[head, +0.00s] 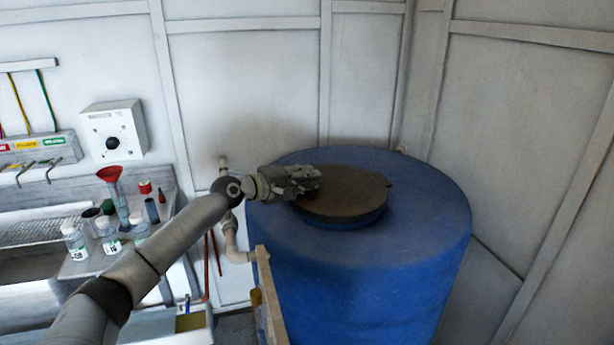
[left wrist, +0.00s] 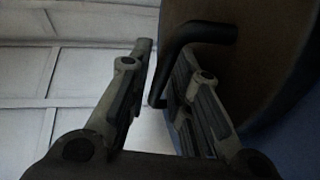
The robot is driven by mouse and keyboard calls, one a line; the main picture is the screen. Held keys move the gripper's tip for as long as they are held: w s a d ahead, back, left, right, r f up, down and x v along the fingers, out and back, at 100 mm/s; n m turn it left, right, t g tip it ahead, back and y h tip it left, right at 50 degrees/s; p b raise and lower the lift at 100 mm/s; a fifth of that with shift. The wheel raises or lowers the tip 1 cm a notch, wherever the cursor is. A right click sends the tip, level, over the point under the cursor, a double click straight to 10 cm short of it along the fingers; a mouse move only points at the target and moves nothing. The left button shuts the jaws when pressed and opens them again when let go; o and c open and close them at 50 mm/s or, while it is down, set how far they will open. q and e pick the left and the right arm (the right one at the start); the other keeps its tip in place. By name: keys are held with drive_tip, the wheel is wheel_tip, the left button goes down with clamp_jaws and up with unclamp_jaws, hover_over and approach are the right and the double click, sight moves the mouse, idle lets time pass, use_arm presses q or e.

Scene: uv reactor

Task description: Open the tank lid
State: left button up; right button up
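The tank lid (head: 350,195) is a round, dark brown disc lying flat on top of the blue tank (head: 365,270), and it looks closed. My left gripper (head: 310,180) is over the lid's left edge. In the left wrist view, the lid (left wrist: 265,65) fills the upper right and carries a bent black handle (left wrist: 190,34). My left gripper (left wrist: 164,62) is open, with a gap between its fingers. Part of the handle shows in that gap, and the right finger hides some of it. I cannot tell whether they touch. My right gripper is in neither view.
A bench (head: 85,262) with bottles, a red funnel (head: 110,174) and a sink stands at the left. A pipe (head: 231,240) and a wooden board (head: 268,300) are beside the tank's left side. Walls stand close behind and right of the tank.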

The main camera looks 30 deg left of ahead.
use_arm(q)
drive_tip(key=shift+c, duration=0.3)
clamp_jaws()
drive_tip(key=shift+w, duration=0.1)
